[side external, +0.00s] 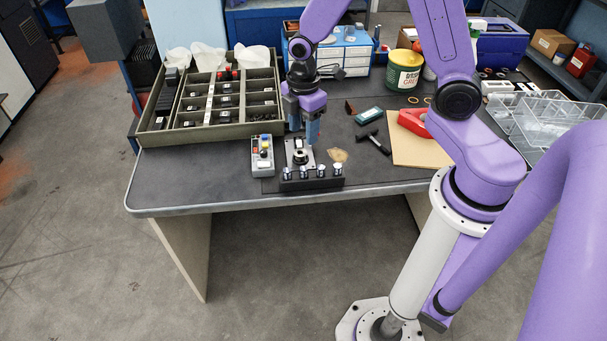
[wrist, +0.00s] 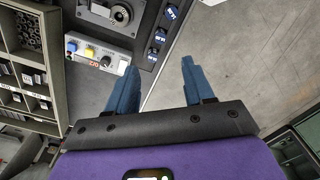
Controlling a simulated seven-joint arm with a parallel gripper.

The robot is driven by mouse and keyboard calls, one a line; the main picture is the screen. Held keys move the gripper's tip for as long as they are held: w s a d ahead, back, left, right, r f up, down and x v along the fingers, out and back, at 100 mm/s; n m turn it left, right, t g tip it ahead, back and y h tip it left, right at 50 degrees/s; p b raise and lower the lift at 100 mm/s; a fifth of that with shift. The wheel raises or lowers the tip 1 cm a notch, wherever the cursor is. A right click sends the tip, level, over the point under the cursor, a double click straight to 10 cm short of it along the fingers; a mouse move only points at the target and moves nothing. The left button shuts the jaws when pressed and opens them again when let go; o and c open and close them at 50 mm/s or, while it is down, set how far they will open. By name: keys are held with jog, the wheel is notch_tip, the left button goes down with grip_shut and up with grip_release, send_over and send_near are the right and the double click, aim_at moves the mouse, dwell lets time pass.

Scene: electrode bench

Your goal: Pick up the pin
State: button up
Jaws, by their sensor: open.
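My gripper (side external: 303,132) points down above the bench, over the back of a light metal plate with a round black-and-silver fitting (side external: 300,157). In the wrist view my gripper (wrist: 159,70) is open, with its blue fingers apart and nothing between them. A black block (side external: 312,184) at the bench's front edge holds several small silver-topped pieces (side external: 321,171), which look like pins. Their tops also show at the upper middle of the wrist view (wrist: 160,35), with the fitting (wrist: 121,14) at the top left. I cannot tell which piece is the task's pin.
A small control box (side external: 262,155) with coloured buttons stands left of the plate. A green compartment tray (side external: 200,133) fills the bench's left. A hammer (side external: 374,142), a brown board (side external: 415,153) and a red tool (side external: 413,122) lie to the right. The front left bench is clear.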

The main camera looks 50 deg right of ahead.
aim_at(304, 169)
jog(key=shift+f, duration=6.4)
grip_shut()
